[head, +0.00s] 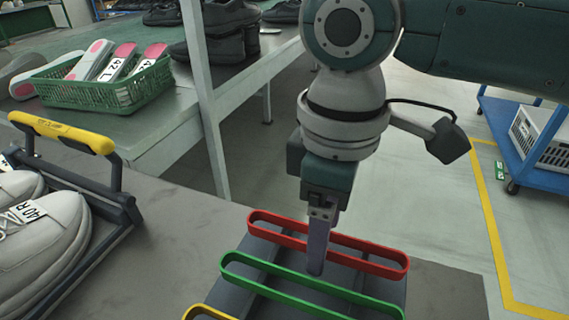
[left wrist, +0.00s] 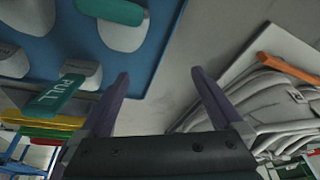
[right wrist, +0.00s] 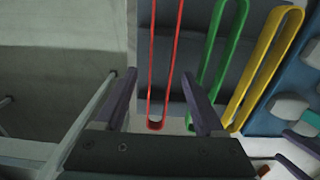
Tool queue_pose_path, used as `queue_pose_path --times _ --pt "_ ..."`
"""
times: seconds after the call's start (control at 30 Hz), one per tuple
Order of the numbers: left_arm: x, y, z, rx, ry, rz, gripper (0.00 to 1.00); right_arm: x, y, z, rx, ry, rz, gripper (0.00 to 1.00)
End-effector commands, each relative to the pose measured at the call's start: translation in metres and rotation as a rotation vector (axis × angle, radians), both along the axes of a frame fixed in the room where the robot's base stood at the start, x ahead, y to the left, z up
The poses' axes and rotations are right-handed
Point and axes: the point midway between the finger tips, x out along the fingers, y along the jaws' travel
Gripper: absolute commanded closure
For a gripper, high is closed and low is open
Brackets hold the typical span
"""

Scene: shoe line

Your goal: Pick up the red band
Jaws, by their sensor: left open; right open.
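The red band (head: 340,241) is a long narrow loop lying across a dark grey rack (head: 262,258). In the head view my right gripper (head: 317,268) points down at the band, with a finger in front of its near side. In the right wrist view my right gripper (right wrist: 158,72) is open, and the red band (right wrist: 151,60) runs lengthwise between its two fingers. I cannot tell whether either finger touches it. My left gripper (left wrist: 159,73) is open and empty in the left wrist view. It is outside the head view.
A green band (head: 290,294) and a yellow band (head: 205,311) lie beside the red one. A yellow-handled carrier with grey shoes (head: 40,235) stands at left. A green basket of insoles (head: 125,93) is on the back table. A blue cart (head: 530,150) stands at right.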

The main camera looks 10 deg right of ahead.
Motion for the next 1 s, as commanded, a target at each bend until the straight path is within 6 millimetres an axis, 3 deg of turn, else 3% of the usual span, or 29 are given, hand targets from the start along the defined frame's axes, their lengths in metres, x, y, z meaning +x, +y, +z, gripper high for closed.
queue_pose_path --times 0.07,0.67,1.0 --pt "-0.0001 0.0000 0.0001 0.000 0.000 -0.001 0.00 0.0000 0.0001 0.0004 0.000 0.000 0.000 0.32" --pt "-0.0003 -0.0003 -0.0002 0.000 0.002 -0.001 0.00 0.0001 0.0001 0.0006 0.000 0.000 0.000 1.00" --pt "-0.0003 -0.0015 -0.0002 -0.005 0.002 0.002 0.00 0.0001 0.0000 0.0008 0.000 0.000 0.000 1.00"
